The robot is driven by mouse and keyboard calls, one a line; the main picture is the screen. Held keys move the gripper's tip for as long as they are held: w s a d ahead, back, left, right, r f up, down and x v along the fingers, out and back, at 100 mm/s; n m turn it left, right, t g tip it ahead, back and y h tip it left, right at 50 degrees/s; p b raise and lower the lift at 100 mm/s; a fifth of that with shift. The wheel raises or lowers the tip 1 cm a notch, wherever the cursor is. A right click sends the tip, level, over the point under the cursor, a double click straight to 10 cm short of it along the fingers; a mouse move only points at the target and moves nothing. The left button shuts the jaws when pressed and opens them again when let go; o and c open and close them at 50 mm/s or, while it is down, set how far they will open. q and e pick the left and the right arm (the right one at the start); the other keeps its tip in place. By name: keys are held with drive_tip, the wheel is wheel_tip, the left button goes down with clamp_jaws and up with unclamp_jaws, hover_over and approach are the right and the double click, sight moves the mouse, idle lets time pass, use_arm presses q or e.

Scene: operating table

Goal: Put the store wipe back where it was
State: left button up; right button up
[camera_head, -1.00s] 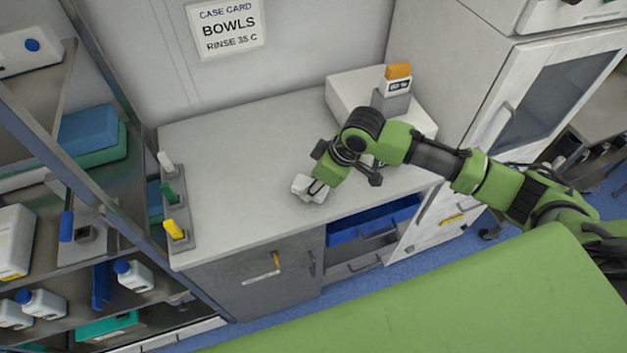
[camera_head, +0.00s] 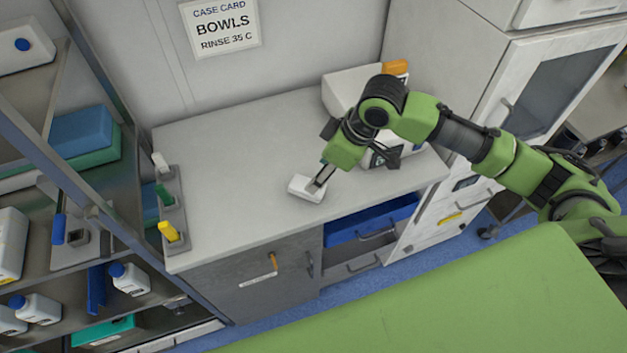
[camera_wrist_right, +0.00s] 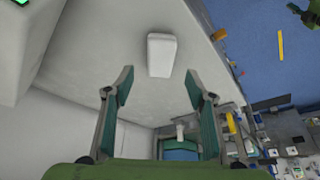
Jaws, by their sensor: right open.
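A small white block (camera_head: 306,188), which looks like the store wipe, lies on the grey countertop (camera_head: 245,150) near its front edge. It also shows in the right wrist view (camera_wrist_right: 161,55), ahead of the fingertips and between their lines. My right gripper (camera_head: 321,177) is just up and to the right of the block in the head view. In the wrist view its two fingers (camera_wrist_right: 158,78) are spread wide with nothing between them. My left gripper is not in view.
A rack with white, green and yellow handles (camera_head: 168,231) stands at the counter's left end. A white box (camera_head: 350,88) is at the back right, partly behind my arm. A blue drawer (camera_head: 371,220) is open below the counter. The counter's middle is clear.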

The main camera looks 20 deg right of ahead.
drive_tip(key=shift+v, duration=2.4)
drive_tip(key=shift+a, duration=0.1)
drive_tip(key=shift+y, duration=0.4)
drive_tip(key=s+a+f, duration=0.1)
drive_tip(key=a+f, duration=0.1)
drive_tip(key=s+a+f, duration=0.1)
drive_tip(key=a, duration=0.1)
drive_tip(key=s+a+f, duration=0.2)
drive_tip(key=shift+f, duration=0.3)
drive_tip(key=s+d+f+m+h, duration=0.2)
drive_tip(key=s+d+f+m, duration=0.25)
drive_tip(key=s, duration=0.45)
drive_tip(key=s+d+f+m+h, duration=0.25)
drive_tip(key=s+d+f, duration=0.2)
drive_tip(key=s, duration=0.35)
wheel_tip(320, 180, down, 28)
drive_tip(key=a+g+b, duration=0.1)
drive_tip(key=b, duration=0.2)
drive_tip(key=s+d+f+g+b, duration=0.1)
drive_tip(key=s+d+f+b, duration=0.1)
drive_tip(key=s+f, duration=1.6)
drive_tip(key=shift+s+d+f, duration=0.2)
drive_tip(key=shift+d+f, duration=0.25)
drive_tip(key=shift+f, duration=0.4)
